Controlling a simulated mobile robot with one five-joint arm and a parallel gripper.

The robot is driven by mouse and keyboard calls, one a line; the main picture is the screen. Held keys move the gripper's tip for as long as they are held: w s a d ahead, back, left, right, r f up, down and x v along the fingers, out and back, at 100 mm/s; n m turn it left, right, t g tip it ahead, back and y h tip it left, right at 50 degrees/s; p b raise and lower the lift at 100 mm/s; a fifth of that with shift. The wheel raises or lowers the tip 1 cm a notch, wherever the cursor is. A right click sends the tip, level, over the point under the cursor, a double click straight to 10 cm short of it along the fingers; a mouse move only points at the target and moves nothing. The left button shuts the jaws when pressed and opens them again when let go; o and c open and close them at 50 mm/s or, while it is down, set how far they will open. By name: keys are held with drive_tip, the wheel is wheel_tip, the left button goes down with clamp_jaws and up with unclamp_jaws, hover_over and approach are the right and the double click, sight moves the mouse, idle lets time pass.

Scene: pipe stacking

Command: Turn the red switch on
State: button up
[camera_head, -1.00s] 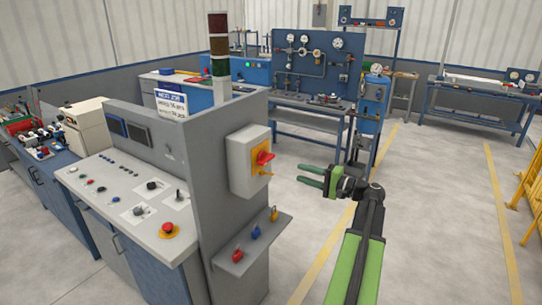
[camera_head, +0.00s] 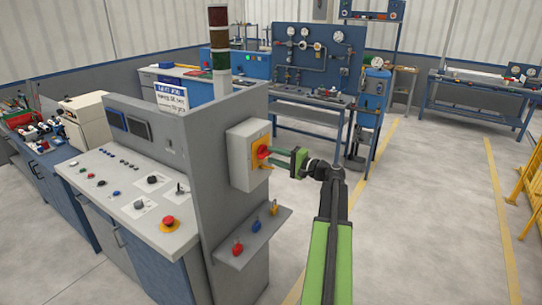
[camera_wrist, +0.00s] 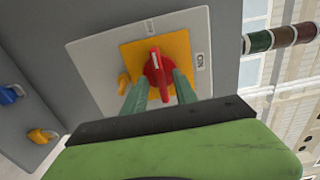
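The red switch (camera_head: 263,152) is a rotary handle on a yellow plate, on a grey box (camera_head: 239,165) fixed to the panel's side. In the wrist view the red handle (camera_wrist: 156,66) stands nearly upright in the picture, its upper end toward a small label too small to read. An "ON" label (camera_wrist: 201,61) is to its right. My gripper (camera_head: 271,158) is at the switch. In the wrist view its green fingers (camera_wrist: 162,84) are open, one on each side of the handle's lower part. I cannot tell whether they touch it.
A yellow padlock (camera_wrist: 123,83) hangs beside the switch plate. A small shelf (camera_head: 262,236) below the box holds red, blue and yellow padlocks. The control desk (camera_head: 110,190) with a red emergency button (camera_head: 169,222) lies left.

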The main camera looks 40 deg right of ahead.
drive_tip(key=shift+x, duration=0.85)
clamp_jaws()
